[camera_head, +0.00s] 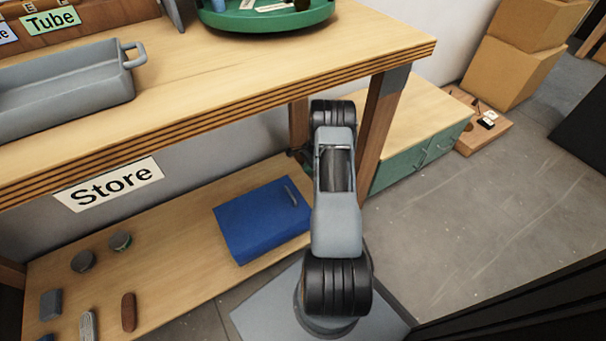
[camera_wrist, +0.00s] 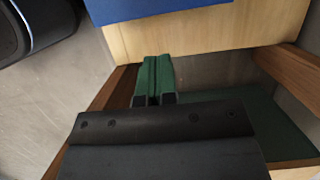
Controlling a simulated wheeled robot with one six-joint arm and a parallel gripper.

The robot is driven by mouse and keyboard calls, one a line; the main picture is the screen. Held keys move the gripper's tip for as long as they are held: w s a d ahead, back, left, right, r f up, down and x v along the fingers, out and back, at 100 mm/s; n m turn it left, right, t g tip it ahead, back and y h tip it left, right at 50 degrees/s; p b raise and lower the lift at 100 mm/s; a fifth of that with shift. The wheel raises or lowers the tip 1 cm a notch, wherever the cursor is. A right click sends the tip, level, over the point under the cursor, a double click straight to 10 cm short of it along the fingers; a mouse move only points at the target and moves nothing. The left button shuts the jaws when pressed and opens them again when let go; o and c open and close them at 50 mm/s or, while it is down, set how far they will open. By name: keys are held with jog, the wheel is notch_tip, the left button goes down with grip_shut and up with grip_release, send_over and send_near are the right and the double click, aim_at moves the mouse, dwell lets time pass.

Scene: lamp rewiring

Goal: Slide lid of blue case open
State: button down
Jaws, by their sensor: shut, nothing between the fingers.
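The blue case (camera_head: 255,225) lies on the lower wooden shelf, left of my arm. Its flat blue top carries a small grey handle (camera_head: 291,195) near the right edge, and no opening shows in the top. In the wrist view only a strip of the blue case (camera_wrist: 140,8) shows at the top edge. My gripper (camera_wrist: 154,76) has its green fingers together with nothing between them. It is apart from the case, by the end of the shelf. In the head view my gripper is mostly hidden behind my arm.
Several small items, such as a brown one (camera_head: 129,312), lie on the shelf's left part. The workbench (camera_head: 230,75) overhangs the shelf, with a wooden leg (camera_head: 382,125) beside my arm. A green cabinet (camera_head: 420,160) stands to the right. Open floor (camera_head: 460,230) lies at right.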

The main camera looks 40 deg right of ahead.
jog(key=b, duration=0.3)
send_near(295, 195)
notch_tip(295, 195, down, 3)
jog(key=d, duration=0.1)
jog(key=shift+a+f, duration=0.15)
jog(key=shift+a, duration=0.4)
jog(key=shift+a+f, duration=0.15)
jog(key=shift+a, duration=0.35)
jog(key=shift+w+a+b, duration=0.1)
jog(key=shift+a+b, duration=0.2)
jog(key=shift+b, duration=0.05)
jog(key=shift+a+f, duration=0.1)
jog(key=shift+a, duration=0.45)
